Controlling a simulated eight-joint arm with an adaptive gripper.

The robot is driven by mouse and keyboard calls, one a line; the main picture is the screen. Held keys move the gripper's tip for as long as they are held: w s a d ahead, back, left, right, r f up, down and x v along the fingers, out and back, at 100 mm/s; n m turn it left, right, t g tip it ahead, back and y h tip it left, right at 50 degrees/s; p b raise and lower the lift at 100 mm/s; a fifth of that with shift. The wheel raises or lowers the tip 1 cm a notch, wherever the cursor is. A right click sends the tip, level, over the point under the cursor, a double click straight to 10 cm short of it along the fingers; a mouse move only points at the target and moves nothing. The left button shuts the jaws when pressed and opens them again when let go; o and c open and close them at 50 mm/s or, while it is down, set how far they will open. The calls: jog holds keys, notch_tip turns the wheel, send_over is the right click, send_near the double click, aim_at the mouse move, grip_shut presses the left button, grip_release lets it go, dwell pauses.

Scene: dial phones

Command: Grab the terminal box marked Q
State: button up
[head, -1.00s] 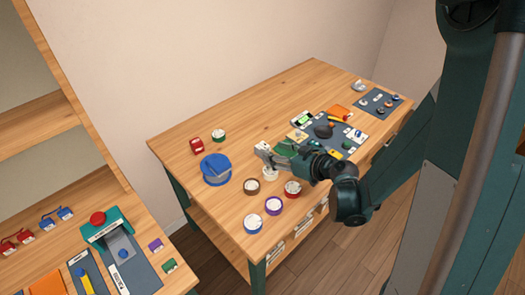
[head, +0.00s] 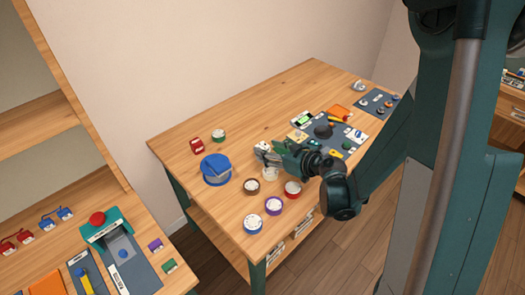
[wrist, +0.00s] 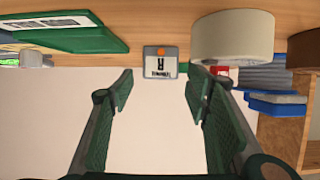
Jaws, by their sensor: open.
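A small grey terminal box (wrist: 161,62) with an orange dot and an upside-down label stands on the table in the wrist view. Its large letter looks like an R, not a Q, though it is small. My gripper (wrist: 160,88) is open and empty, with one finger on each side of the line to the box. The box appears just beyond the fingertips, apart from them. In the head view my gripper (head: 270,153) is low over the middle of the table, by small grey-white items (head: 261,147). No letter is readable there.
A cream tape roll (wrist: 232,38) is close beside the box. A green-edged panel (wrist: 75,42) lies on the other side. Brown (head: 251,186), red, purple and blue-edged rolls stand near the front edge. A blue round container (head: 216,172) is to the left.

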aim_at(264, 148)
jog(key=shift+b+x, duration=0.5)
jog(key=shift+x, duration=1.45)
jog(key=c, duration=1)
jog(key=shift+r, duration=0.1)
jog(key=shift+r+p, duration=1.65)
jog(key=shift+r, duration=3.3)
